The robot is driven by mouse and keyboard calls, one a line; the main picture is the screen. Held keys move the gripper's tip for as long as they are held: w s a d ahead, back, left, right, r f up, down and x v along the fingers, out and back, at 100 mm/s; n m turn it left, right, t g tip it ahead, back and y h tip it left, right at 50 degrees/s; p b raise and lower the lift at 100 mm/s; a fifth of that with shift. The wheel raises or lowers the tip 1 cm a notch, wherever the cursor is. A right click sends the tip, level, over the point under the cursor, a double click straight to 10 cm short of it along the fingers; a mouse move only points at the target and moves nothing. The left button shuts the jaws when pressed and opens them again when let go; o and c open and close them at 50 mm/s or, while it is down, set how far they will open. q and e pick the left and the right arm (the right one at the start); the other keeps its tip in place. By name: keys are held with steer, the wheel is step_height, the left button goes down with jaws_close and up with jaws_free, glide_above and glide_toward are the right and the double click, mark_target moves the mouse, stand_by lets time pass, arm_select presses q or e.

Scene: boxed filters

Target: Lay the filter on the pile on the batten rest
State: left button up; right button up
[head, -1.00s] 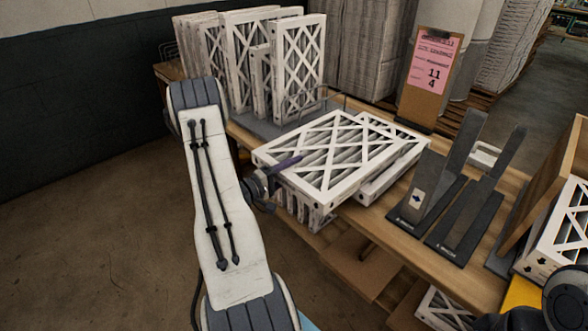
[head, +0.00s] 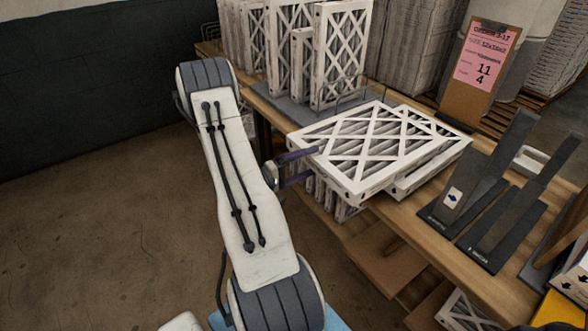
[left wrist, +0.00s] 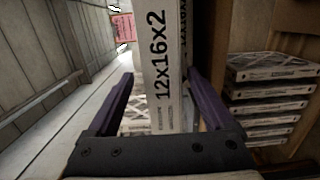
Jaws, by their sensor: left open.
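A white-framed pleated filter (head: 375,150) lies flat on another flat filter (head: 432,172), shifted left of it and reaching over the table's front edge. My left gripper (head: 315,162) is open at the filter's near-left edge, one finger above the other. In the left wrist view the filter's edge (left wrist: 163,75), printed 12x16x2, shows between the spread fingers of my left gripper (left wrist: 160,85); I cannot tell whether they touch it. What supports the flat filters is hidden, so I cannot make out the batten rest. My right gripper is not in view.
Upright filters (head: 340,55) stand in a rack at the back left. Black metal bookends (head: 490,205) stand to the right, with a clipboard sign (head: 480,70) behind. More filters (head: 335,200) are stacked below the tabletop; they also show in the left wrist view (left wrist: 270,95).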

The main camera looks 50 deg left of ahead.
arm_select(q)
steer(key=s, duration=0.5)
steer(key=shift+s+a, duration=0.3)
steer(key=shift+a, duration=0.1)
